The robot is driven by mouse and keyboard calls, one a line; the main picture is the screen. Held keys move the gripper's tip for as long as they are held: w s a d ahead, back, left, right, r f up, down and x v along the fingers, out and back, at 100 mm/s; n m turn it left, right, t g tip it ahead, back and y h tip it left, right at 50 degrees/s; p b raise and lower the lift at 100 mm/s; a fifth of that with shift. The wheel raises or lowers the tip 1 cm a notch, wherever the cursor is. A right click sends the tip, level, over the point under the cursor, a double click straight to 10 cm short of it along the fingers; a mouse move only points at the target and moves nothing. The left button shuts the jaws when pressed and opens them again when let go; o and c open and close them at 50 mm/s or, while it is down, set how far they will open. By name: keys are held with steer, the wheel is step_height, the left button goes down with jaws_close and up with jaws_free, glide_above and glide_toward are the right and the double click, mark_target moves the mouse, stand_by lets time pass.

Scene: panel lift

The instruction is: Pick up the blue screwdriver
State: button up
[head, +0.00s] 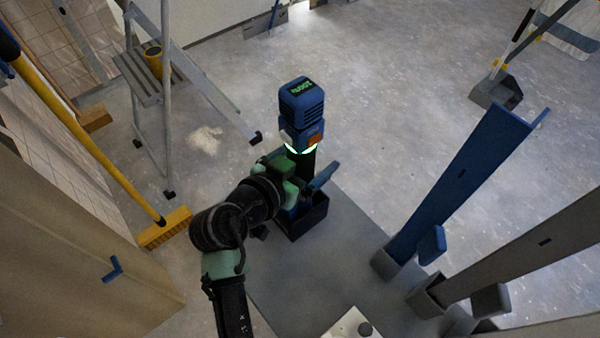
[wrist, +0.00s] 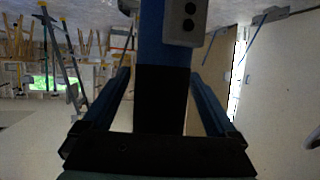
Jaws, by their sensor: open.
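The blue screwdriver (head: 300,100) looks like a blue and black power tool. It stands upright, with green lettering on top, an orange patch and a glowing green ring. Its dark lower part goes down towards a black box-shaped holder (head: 306,222); the lower end is hidden. My gripper (head: 307,186) is beside that dark part, with one blue finger showing at its right. In the wrist view, a blue body with a black section (wrist: 160,95) stands between the two spread fingers of my gripper (wrist: 160,105). I see gaps on both sides; contact cannot be told.
The holder stands on a grey platform (head: 345,245). At right, a blue panel (head: 460,180) and a grey panel (head: 535,245) lean in foot brackets. At left are a stepladder (head: 140,85) and a yellow broom (head: 165,228). The floor behind is mostly free.

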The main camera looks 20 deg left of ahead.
mark_target(304, 157)
jaws_close()
stand_by(0.3)
steer(key=shift+r+p, duration=1.65)
steer(key=shift+r, duration=3.55)
